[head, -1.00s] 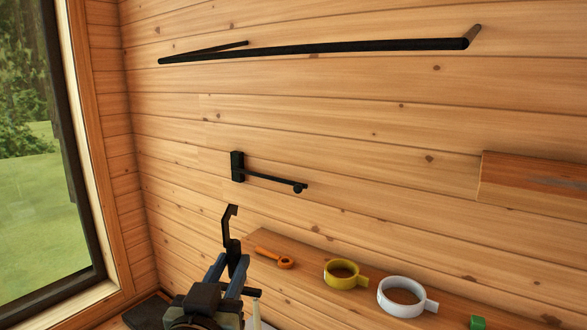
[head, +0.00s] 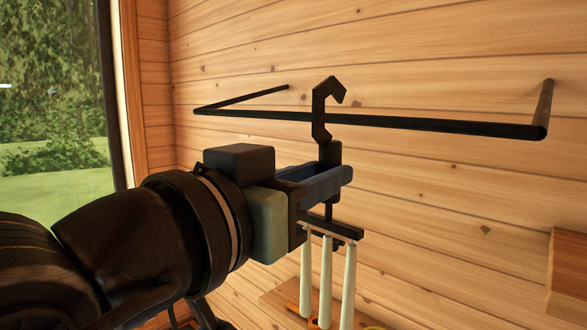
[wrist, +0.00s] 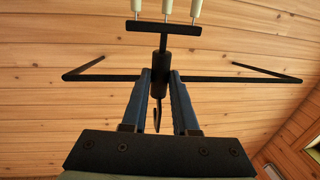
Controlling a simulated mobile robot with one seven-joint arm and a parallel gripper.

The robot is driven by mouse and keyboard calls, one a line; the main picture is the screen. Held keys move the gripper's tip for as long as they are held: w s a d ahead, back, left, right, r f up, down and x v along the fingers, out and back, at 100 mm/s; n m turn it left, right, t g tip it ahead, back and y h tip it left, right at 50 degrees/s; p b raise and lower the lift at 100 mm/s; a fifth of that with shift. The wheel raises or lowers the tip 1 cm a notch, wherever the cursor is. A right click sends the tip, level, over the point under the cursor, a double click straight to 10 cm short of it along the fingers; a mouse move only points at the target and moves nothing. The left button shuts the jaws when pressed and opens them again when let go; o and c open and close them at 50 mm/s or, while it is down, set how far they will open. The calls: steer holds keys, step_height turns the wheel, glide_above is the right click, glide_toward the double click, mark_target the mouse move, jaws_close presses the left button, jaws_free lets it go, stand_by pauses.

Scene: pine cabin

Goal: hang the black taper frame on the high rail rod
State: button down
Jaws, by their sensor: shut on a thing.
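The black taper frame (head: 328,128) has a hook at its top and a crossbar below, from which pale tapers (head: 327,280) hang. My gripper (head: 335,176) is shut on the frame's stem just under the hook and holds it upright. The black high rail rod (head: 430,124) runs along the wall on two brackets. In the head view the hook overlaps the rod, its tip above the rod's line; I cannot tell whether they touch. The wrist view shows the stem (wrist: 160,73) between my fingers, the crossbar (wrist: 163,27), and the rod (wrist: 225,79) behind.
A wooden shelf (head: 275,298) with an orange item (head: 293,308) lies below, partly hidden by the tapers. A wooden block or ledge (head: 568,275) juts from the wall at right. A window (head: 50,100) is at left. The space above the rod is clear.

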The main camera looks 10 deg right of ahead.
steer(key=w+d+f, duration=0.2)
steer(key=w+d, duration=0.3)
steer(key=d, duration=0.1)
steer(key=shift+d, duration=0.25)
stand_by(0.6)
steer(key=c, duration=0.6)
jaws_free()
